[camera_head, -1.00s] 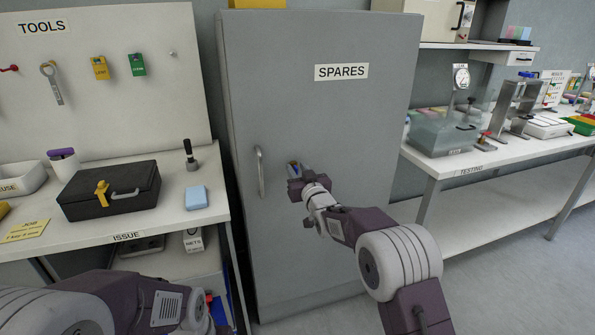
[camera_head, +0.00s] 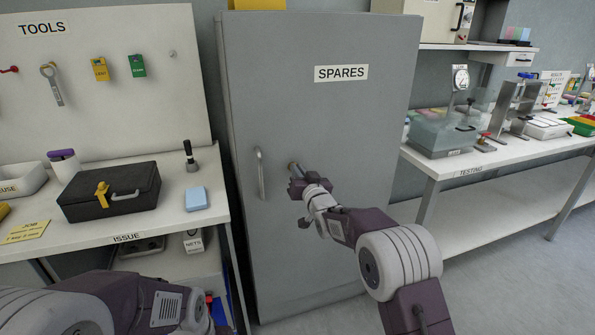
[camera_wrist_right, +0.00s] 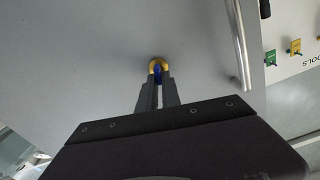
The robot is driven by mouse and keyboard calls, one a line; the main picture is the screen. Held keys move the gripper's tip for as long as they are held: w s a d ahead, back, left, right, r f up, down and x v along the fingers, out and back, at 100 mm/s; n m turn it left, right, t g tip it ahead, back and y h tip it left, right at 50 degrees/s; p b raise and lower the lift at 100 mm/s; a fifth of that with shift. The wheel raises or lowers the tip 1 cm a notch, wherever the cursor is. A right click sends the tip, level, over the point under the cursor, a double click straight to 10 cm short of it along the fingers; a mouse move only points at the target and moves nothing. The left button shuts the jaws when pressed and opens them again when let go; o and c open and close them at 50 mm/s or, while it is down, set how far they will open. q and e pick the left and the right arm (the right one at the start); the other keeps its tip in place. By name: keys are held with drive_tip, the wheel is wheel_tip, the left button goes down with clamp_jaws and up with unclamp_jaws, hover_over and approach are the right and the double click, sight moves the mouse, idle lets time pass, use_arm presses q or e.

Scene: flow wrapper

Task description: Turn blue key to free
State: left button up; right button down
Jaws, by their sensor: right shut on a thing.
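The blue key (camera_wrist_right: 158,74) sits in a round brass-coloured lock (camera_wrist_right: 154,64) on the door of the grey SPARES cabinet (camera_head: 330,125). My right gripper (camera_head: 294,176) is at the lock, just right of the door handle. In the right wrist view its fingers (camera_wrist_right: 158,88) are shut on the blue key. The fingers hide most of the key, and I cannot read any marks around the lock.
The vertical door handle (camera_head: 261,173) is close to the left of my right gripper. The ISSUE bench (camera_head: 215,217) with a black box (camera_head: 110,192) stands left of the cabinet. The TESTING bench (camera_head: 500,158) stands right. Floor is clear at lower right.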

drive_tip(key=shift+w+d+f+m+p, duration=0.15)
drive_tip(key=shift+m+p, duration=0.3)
drive_tip(key=shift+m, duration=2.1)
drive_tip(key=shift+s+d+f+m+p, duration=0.15)
drive_tip(key=shift+m+p, duration=0.25)
drive_tip(key=shift+m, duration=2.1)
drive_tip(key=shift+w+d+f+m+p, duration=0.2)
drive_tip(key=shift+m+p, duration=0.25)
drive_tip(key=shift+m, duration=2.1)
drive_tip(key=shift+f, duration=0.1)
drive_tip(key=c, duration=1.5)
unclamp_jaws()
drive_tip(key=shift+c, duration=0.2)
drive_tip(key=shift+s, duration=0.15)
